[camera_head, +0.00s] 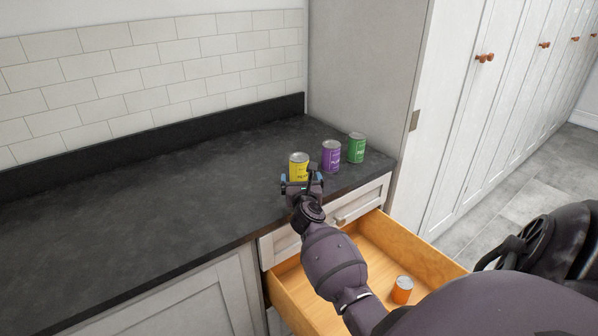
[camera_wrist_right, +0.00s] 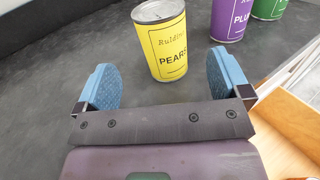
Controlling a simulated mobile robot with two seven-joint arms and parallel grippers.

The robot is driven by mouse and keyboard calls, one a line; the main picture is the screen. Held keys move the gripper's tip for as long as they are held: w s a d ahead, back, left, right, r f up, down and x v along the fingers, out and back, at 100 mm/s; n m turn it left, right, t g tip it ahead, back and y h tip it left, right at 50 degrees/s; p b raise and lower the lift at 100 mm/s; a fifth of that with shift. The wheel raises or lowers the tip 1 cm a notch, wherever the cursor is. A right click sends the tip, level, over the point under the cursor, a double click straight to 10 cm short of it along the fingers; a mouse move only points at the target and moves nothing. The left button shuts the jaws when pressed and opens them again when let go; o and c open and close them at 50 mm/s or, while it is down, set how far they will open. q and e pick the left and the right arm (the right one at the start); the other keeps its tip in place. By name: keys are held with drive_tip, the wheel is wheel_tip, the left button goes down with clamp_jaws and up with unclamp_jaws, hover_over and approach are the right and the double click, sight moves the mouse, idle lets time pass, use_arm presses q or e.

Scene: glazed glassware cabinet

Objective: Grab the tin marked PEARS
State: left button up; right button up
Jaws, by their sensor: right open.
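The yellow tin marked PEARS (camera_wrist_right: 166,45) stands upright on the dark counter. It also shows in the head view (camera_head: 299,163), its lower part hidden by my gripper. My right gripper (camera_head: 302,180) is just in front of it, low over the counter. In the wrist view its two blue fingers (camera_wrist_right: 162,84) are spread apart with nothing between them, and the tin stands beyond the fingertips. My left gripper is not in view.
A purple tin (camera_head: 331,156) and a green tin (camera_head: 357,148) stand to the right of the yellow one. Below the counter, a wooden drawer (camera_head: 425,262) is open with an orange tin (camera_head: 402,290) inside. The counter to the left (camera_head: 130,215) is clear.

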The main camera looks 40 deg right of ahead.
sight(300, 172)
drive_tip(key=x, duration=0.3)
drive_tip(key=shift+w+d+b, duration=0.15)
drive_tip(key=shift+d+b, duration=0.05)
drive_tip(key=shift+b, duration=0.1)
drive_tip(key=x, duration=0.1)
drive_tip(key=b+x, duration=0.1)
drive_tip(key=x, duration=0.2)
drive_tip(key=shift+w+d+f+b, duration=0.25)
drive_tip(key=shift+d+f+b, duration=0.05)
drive_tip(key=shift+f+b, duration=0.1)
drive_tip(key=shift+w+d+r, duration=0.15)
drive_tip(key=c, duration=1)
drive_tip(key=shift+c, duration=1)
